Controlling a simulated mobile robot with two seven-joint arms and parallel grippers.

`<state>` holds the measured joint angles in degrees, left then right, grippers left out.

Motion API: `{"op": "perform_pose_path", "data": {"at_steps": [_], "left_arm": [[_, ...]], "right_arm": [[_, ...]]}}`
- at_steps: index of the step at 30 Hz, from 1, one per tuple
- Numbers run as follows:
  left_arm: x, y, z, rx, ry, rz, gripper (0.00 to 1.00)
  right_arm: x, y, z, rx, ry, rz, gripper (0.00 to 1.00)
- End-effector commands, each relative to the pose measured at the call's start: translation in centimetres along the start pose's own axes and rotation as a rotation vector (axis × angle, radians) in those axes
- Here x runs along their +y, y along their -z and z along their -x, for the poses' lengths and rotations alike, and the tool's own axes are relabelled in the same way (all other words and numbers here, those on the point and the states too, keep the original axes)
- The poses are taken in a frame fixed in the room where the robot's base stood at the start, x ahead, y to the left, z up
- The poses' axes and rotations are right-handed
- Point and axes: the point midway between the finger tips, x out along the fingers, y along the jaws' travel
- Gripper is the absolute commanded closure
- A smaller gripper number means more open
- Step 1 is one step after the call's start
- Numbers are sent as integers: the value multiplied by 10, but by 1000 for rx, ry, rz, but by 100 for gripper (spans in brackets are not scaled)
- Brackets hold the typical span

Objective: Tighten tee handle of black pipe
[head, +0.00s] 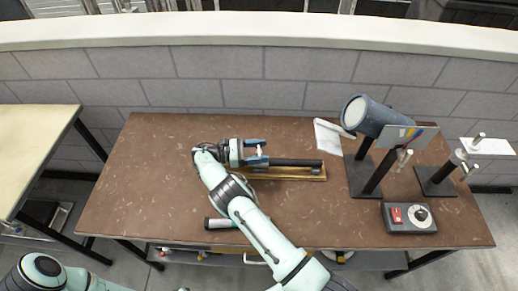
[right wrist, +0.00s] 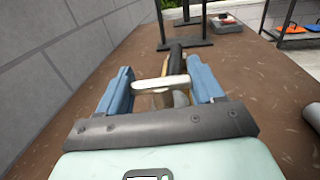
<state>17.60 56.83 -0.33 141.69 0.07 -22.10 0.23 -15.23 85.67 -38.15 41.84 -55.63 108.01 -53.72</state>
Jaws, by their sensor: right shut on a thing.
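The black pipe (head: 297,162) lies along a wooden base (head: 290,178) in the middle of the brown table. In the right wrist view the pipe (right wrist: 175,58) runs away from me beyond the handle. The silver tee handle (right wrist: 162,84) lies crosswise between my blue fingertips. My right gripper (head: 257,153) is at the pipe's left end, shut on the tee handle; it also shows in the right wrist view (right wrist: 162,88). The handle's ends meet the inner sides of the fingers. The fitting under the handle is partly hidden. My left gripper is out of view.
At the table's right, a blue-grey lamp-like cylinder (head: 366,115) stands on a black stand. A grey control box (head: 409,217) with a red switch sits at the front right. A dark cylinder (head: 222,223) lies near the front edge. A grey block wall (head: 200,75) runs behind the table.

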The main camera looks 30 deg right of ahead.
Motion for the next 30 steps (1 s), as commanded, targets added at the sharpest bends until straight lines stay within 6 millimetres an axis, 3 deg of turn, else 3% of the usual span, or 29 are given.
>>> {"op": "perform_pose_path", "data": {"at_steps": [14, 15, 16, 30], "left_arm": [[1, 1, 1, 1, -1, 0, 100], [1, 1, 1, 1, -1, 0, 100], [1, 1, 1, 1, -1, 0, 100], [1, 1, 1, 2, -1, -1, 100]], "right_arm": [[0, -2, 0, -5, 13, -3, 64], [0, -2, 0, -5, 12, -4, 21], [0, -2, 0, -4, 12, -4, 11], [-1, -1, -1, -2, 13, -1, 11]]}}
